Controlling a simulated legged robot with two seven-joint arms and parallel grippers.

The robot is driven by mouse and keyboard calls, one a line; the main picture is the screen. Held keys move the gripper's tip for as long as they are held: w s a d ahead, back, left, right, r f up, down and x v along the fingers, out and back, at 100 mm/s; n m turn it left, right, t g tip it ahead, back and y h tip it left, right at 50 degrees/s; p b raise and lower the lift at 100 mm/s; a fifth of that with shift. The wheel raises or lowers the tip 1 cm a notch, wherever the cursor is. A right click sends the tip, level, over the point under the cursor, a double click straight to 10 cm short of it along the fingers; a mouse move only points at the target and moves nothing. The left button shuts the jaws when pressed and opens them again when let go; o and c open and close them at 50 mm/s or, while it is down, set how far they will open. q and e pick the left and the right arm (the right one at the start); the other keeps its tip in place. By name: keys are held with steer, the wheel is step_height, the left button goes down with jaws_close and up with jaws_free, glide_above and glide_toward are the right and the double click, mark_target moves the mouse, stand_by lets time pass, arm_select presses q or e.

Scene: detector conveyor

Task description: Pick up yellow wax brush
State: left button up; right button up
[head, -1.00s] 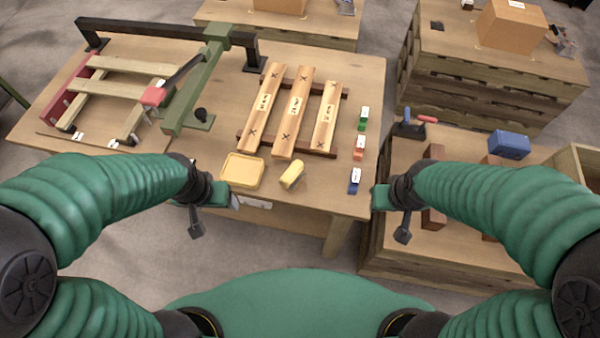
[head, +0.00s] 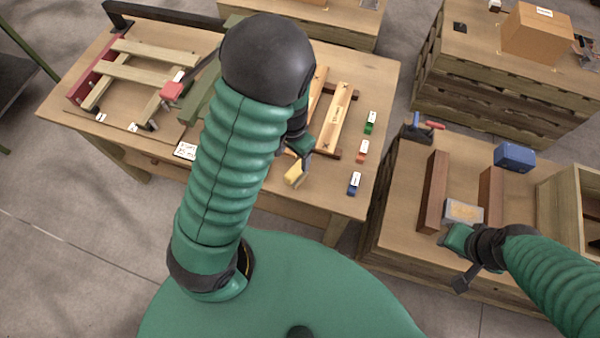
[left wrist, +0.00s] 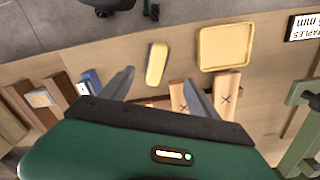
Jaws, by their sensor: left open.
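The yellow wax brush (head: 296,174) lies on the wooden table near its front edge, partly covered by my left gripper in the head view. In the left wrist view the yellow brush (left wrist: 157,63) lies just beyond the fingertips, roughly centred between them. My left gripper (left wrist: 158,88) is open and empty, its fingers pointing toward the brush. In the head view my left gripper (head: 303,155) hangs over the brush, and my arm hides much of the table. My right gripper (head: 452,238) is by the right pallet table; its jaws are not clear.
A yellow tray (left wrist: 225,48) lies beside the brush, hidden in the head view. Wooden planks (head: 339,116) lie behind the brush. Small green (head: 371,122), orange (head: 362,151) and blue (head: 354,183) labelled items stand to its right. A grey-topped block (head: 463,212) sits near my right gripper.

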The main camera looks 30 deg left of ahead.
mark_target(294, 165)
arm_select(q)
step_height(294, 165, down, 6)
steer(key=shift+w+a+r, duration=0.1)
steer(key=shift+w+r, duration=0.05)
steer(key=shift+r, duration=0.05)
steer(key=f, duration=0.3)
steer(key=d+f, duration=0.1)
steer(key=shift+s+d+f, duration=0.1)
steer(key=shift+s+f, duration=0.2)
steer(key=shift+s, duration=0.05)
steer(key=shift+w+f, duration=0.1)
steer(key=shift+f, duration=0.15)
steer(key=shift+w, duration=0.1)
steer(key=c, duration=0.7)
jaws_close()
steer(key=shift+r, duration=0.1)
